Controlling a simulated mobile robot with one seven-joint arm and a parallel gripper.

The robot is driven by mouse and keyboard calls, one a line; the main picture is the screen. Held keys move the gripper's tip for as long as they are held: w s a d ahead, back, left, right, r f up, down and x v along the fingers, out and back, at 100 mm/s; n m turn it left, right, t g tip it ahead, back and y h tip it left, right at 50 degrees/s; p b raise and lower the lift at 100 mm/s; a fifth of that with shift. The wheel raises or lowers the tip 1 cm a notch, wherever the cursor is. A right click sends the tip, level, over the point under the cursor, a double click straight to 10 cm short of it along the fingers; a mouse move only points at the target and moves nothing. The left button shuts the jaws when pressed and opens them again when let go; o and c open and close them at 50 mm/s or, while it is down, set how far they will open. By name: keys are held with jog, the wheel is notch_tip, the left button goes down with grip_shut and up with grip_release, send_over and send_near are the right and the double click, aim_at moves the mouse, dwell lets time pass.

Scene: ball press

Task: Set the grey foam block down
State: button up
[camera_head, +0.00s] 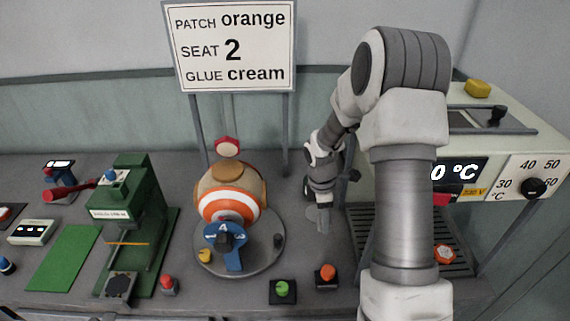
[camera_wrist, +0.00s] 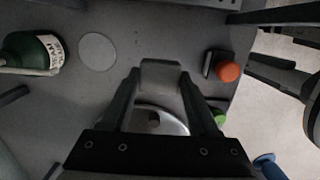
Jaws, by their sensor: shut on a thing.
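The grey foam block (camera_wrist: 160,76) shows between the fingertips of my gripper (camera_wrist: 159,88) in the wrist view. The gripper is shut on it. In the head view my gripper (camera_head: 322,204) is low over the table, right of the round turntable and left of the dark slatted tray. The block is small and hard to make out there, and I cannot tell whether it touches the table. A pale round spot (camera_wrist: 97,52) lies on the table left of the block in the wrist view.
The turntable (camera_head: 262,262) carries an orange-and-white striped ball (camera_head: 229,206) and a blue numbered part. An orange button (camera_head: 326,271) and green button (camera_head: 282,289) stand at the front. A green press (camera_head: 140,220) is left; a heater machine (camera_head: 515,140) is right.

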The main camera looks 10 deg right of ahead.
jog(key=m, duration=0.1)
jog(key=a+m, duration=0.1)
jog(key=shift+s+a+r+m, duration=0.25)
jog(key=shift+a+r+m, duration=0.05)
jog(key=shift+r+m, duration=0.1)
jog(key=s+a+r+m+g+y, duration=0.1)
jog(key=s+a+r+m, duration=0.1)
jog(key=a+m, duration=0.6)
jog(key=shift+s+r+m, duration=0.3)
jog(key=shift+s+m, duration=0.35)
jog(key=shift+m, duration=1.85)
